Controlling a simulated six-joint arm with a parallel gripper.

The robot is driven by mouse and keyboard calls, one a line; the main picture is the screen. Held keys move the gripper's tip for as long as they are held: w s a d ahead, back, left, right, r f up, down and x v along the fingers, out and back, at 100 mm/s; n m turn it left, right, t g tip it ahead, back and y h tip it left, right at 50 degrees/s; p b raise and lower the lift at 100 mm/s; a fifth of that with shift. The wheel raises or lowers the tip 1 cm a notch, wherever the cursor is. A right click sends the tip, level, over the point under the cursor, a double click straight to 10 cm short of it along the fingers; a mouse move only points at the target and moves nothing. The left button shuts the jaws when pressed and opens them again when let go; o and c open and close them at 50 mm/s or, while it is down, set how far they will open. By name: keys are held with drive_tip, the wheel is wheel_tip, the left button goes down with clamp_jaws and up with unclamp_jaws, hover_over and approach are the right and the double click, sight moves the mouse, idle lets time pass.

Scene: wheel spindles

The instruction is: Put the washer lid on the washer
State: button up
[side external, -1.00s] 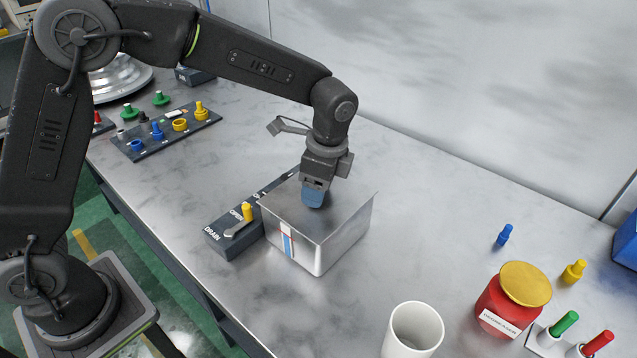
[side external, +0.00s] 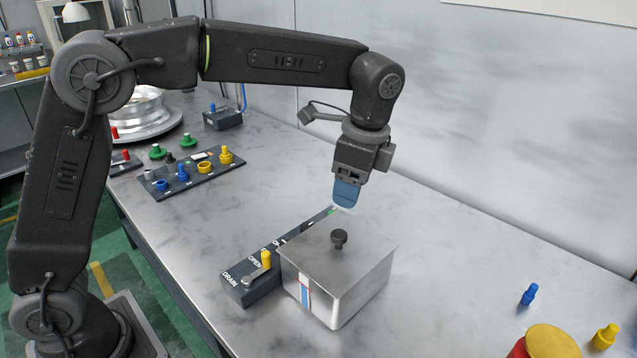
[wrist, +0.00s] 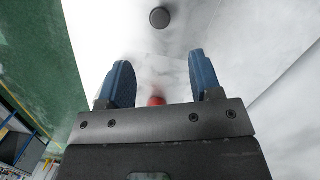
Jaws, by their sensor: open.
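The washer (side external: 338,297) is a grey metal box with a red, white and blue mark on its front corner. The flat metal washer lid (side external: 363,250) lies over its top, and the lid's black knob (side external: 339,238) stands up uncovered. The knob also shows at the top of the wrist view (wrist: 159,17). My gripper (side external: 345,200) hangs above and behind the knob, clear of the lid. In the wrist view its two blue fingers (wrist: 160,82) are apart with nothing held between them.
A dark drain panel (side external: 262,272) with a yellow-knobbed lever touches or nearly touches the washer's left side. A board of coloured knobs (side external: 190,174) lies at the back left. Blue (side external: 528,294) and yellow (side external: 605,337) pegs stand at the right. The table between is clear.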

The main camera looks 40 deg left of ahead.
drive_tip(key=s+a+r+n+t+h, duration=0.1)
drive_tip(key=s+a+r+n+t, duration=0.1)
drive_tip(key=s+a+n, duration=0.45)
drive_tip(key=s+a+r+n+t+h, duration=0.1)
drive_tip(key=s+a+r+n+t, duration=0.15)
drive_tip(key=s, duration=0.65)
drive_tip(key=s+a+f+n+t, duration=0.1)
drive_tip(key=s+a+f+n, duration=0.2)
drive_tip(key=s, duration=0.4)
drive_tip(key=shift+f+n+t, duration=0.35)
drive_tip(key=shift+f+n, duration=0.2)
drive_tip(key=shift+n, duration=0.15)
drive_tip(key=shift+w, duration=0.1)
drive_tip(key=shift+c, duration=0.4)
